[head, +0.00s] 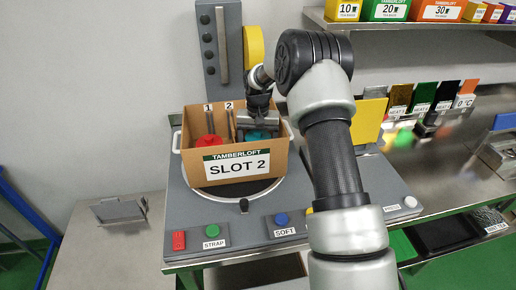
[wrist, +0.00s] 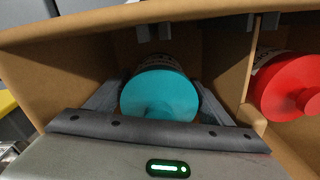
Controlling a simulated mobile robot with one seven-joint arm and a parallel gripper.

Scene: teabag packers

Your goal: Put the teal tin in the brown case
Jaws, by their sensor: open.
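The brown case (head: 280,158) stands on a round plate, labelled SLOT 2, with compartments marked 1 and 2. The teal tin (wrist: 160,92) is inside the case, in the compartment marked 2; a little of it shows in the head view (head: 258,134). My gripper (head: 258,118) reaches down into that compartment from above. In the wrist view its fingers are open, one on each side of the teal tin. Its lower part is hidden. The brown case wall (wrist: 45,62) surrounds it.
A red tin (head: 208,141) sits in compartment 1, across a divider (wrist: 258,75) from the teal tin. The grey machine panel (head: 222,60) rises behind the case. Buttons line the front. Shelves with tea boxes (head: 390,10) stand at the right.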

